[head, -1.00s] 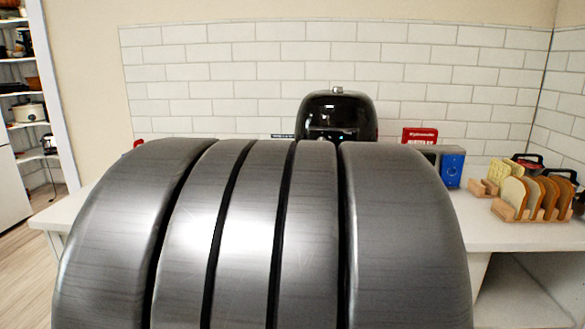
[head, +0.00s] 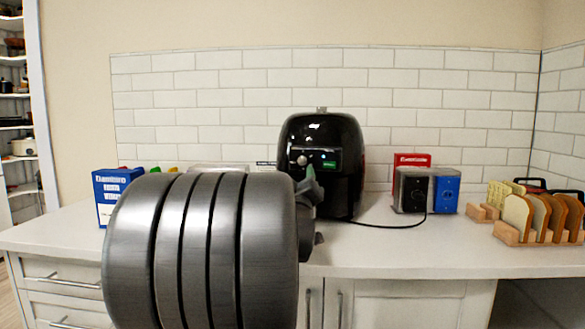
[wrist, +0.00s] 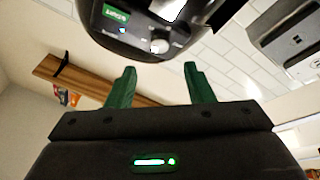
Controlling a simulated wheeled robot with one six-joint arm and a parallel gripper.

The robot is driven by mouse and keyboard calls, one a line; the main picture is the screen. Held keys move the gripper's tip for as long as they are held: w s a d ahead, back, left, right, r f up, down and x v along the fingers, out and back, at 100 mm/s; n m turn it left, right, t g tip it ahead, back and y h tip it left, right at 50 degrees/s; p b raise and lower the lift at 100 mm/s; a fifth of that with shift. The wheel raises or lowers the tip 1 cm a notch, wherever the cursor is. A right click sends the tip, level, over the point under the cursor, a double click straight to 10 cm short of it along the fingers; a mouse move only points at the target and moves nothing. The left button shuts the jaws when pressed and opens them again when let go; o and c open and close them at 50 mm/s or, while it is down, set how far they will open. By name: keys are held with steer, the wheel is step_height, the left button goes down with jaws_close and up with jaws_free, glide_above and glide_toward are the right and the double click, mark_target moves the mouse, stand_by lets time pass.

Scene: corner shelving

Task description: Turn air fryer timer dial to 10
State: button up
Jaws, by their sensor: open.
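The black air fryer (head: 340,135) stands on the counter against the tiled wall. Its round silver dial (head: 303,160) is on the upper front, left of a small green display (head: 329,164). In the wrist view the air fryer (wrist: 104,30) is at the top, and the dial (wrist: 159,46) sits just beyond and between my fingertips, apart from them. The dial's marks are too small to read. My gripper (wrist: 160,72) is open and empty, its two green fingers spread. In the head view my arm hides the lower left of the air fryer and most of my gripper.
A blue box (head: 112,196) stands at the left of the counter. A black-and-silver appliance (head: 412,190), a blue one (head: 446,191) and a red box (head: 412,159) are at the right. A black cord (head: 385,226) lies before them. Bread slices stand in a wooden rack (head: 510,233).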

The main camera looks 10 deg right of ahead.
mark_target(302, 161)
steer(key=x, duration=0.7)
steer(key=shift+w+d, duration=0.1)
steer(key=shift+w, duration=0.25)
steer(key=c, duration=1)
